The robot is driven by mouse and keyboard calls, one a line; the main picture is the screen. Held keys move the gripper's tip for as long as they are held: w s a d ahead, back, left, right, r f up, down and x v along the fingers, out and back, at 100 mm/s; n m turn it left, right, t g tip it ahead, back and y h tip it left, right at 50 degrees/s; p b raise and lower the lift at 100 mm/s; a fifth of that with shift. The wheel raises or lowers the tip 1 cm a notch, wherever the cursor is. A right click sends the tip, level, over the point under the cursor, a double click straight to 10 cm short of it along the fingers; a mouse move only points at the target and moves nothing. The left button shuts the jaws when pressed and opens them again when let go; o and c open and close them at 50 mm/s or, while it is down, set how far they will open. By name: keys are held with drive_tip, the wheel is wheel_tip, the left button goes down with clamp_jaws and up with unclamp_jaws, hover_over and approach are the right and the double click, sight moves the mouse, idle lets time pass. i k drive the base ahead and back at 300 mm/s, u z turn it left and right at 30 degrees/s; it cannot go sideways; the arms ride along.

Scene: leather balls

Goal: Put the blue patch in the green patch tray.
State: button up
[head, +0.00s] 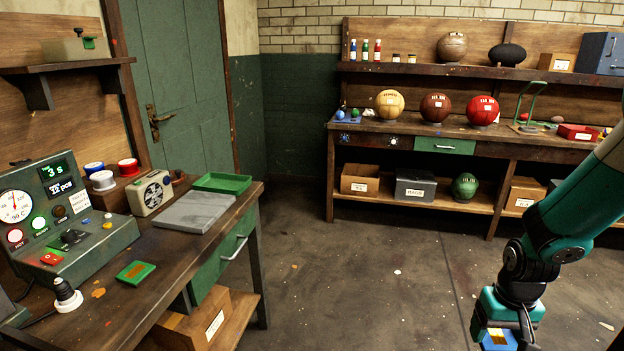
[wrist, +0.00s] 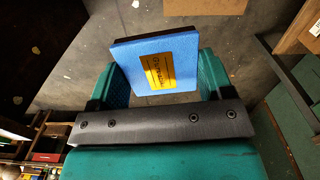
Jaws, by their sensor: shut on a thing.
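The blue patch (wrist: 128,66) is a flat blue square with a yellow printed label. My gripper (wrist: 160,75) is shut on it, with a green finger at each side edge of the patch. In the head view, my gripper (head: 503,328) hangs over the floor at the lower right, and the blue patch (head: 497,345) shows partly at the bottom edge. A shallow green tray (head: 222,182) sits on the left bench near its far end, apart from my gripper. Its inside looks empty.
The left bench (head: 160,285) also holds a grey slab (head: 195,211), a radio-like box (head: 151,193), a control panel (head: 66,220) and a green patch with an orange label (head: 135,272). A back bench (head: 340,126) carries several balls. The floor between is clear.

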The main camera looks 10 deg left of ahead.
sight(224, 186)
drive_tip(key=z, duration=0.25)
drive_tip(key=i, duration=1.65)
drive_tip(key=u, duration=0.8)
